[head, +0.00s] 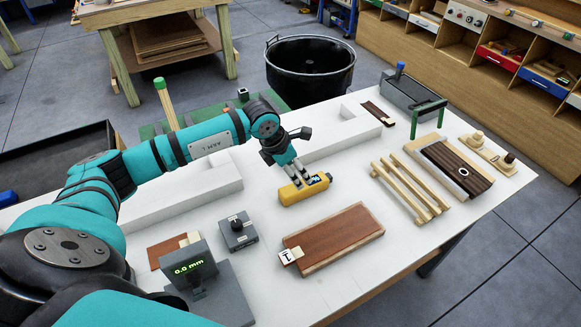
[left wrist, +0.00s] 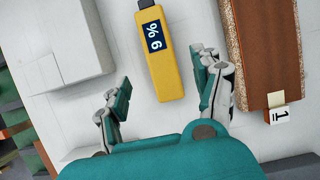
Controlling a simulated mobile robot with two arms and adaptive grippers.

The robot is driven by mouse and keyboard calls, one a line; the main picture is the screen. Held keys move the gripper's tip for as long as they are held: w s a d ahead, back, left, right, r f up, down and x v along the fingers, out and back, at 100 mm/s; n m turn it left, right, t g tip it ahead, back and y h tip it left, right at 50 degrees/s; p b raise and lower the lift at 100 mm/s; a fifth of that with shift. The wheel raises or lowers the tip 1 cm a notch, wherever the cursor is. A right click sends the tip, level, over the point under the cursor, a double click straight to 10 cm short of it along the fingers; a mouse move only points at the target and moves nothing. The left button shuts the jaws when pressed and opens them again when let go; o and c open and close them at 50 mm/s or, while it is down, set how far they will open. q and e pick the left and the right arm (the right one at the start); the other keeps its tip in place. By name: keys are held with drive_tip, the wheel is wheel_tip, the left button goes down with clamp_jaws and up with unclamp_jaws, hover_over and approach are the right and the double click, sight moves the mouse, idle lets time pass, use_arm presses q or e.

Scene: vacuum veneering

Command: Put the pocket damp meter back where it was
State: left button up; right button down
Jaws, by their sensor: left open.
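The pocket damp meter (head: 305,189) is a yellow block with a small dark display, lying flat on the white tabletop (head: 262,268). In the left wrist view the meter (left wrist: 165,75) lies between and beyond the spread fingers, with its dark end pointing away and a percent reading lit. My left gripper (head: 291,165) is open, just above the meter in the head view; its fingers (left wrist: 162,82) show on both sides in the wrist view. I cannot tell whether they touch it. My right gripper is not in view.
A brown veneered panel (head: 335,238) with a numbered tag lies in front of the meter. A grey knobbed box (head: 238,232) and a gauge reading 0.0 mm (head: 190,268) stand to the left. Wooden slats (head: 408,190) lie to the right. A long white block (head: 180,202) lies behind.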

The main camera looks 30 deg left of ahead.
use_arm(q)
drive_tip(key=shift+b+v, duration=0.35)
drive_tip(key=shift+v, duration=1.55)
